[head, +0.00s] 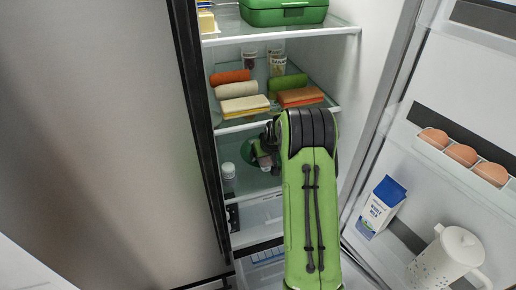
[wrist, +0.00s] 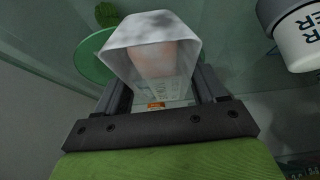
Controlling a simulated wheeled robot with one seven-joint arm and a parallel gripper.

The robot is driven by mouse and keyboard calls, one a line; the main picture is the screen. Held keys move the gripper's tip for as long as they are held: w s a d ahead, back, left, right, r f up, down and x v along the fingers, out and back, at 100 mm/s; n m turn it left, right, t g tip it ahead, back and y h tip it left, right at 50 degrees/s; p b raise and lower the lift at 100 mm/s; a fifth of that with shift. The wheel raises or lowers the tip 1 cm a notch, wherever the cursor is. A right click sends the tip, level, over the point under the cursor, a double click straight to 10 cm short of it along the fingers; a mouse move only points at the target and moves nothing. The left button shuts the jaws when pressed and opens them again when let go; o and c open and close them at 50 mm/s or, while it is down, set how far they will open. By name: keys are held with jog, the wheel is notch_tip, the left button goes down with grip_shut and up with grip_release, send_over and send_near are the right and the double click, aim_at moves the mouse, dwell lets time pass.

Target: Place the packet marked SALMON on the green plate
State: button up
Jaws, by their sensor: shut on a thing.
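My gripper (wrist: 163,88) is shut on a pale, see-through packet (wrist: 150,28) with pinkish contents and a small orange mark near its lower end. I cannot read a name on it. The green plate (wrist: 88,62) shows behind and to the left of the packet in the wrist view, partly covered by it. I cannot tell whether packet and plate touch. In the head view my arm reaches into the fridge and hides most of the gripper; a bit of green, probably the plate (head: 247,152), shows beside it on the lower shelf.
A white jar with dark lettering (wrist: 299,38) stands right of the packet, and a small green item (wrist: 106,13) lies beyond the plate. A small white-capped bottle (head: 228,172) stands at the lower shelf's left. Coloured packs fill the shelf above; the open door (head: 440,150) is at right.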

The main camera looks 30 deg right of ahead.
jog(key=shift+s+a+r, duration=0.2)
jog(key=shift+a+r, duration=0.05)
jog(key=shift+r, duration=0.05)
jog(key=shift+s+r, duration=0.1)
jog(key=shift+s, duration=0.15)
jog(key=shift+d+f+b, duration=0.2)
jog(key=shift+f+b, duration=0.2)
jog(key=shift+f, duration=0.05)
jog(key=shift+w+f, duration=0.15)
jog(key=shift+w, duration=0.05)
jog(key=shift+a+f+b, duration=0.1)
jog(key=shift+f+b, duration=0.05)
jog(key=shift+b, duration=0.25)
jog(key=o, duration=1)
jog(key=shift+s, duration=0.1)
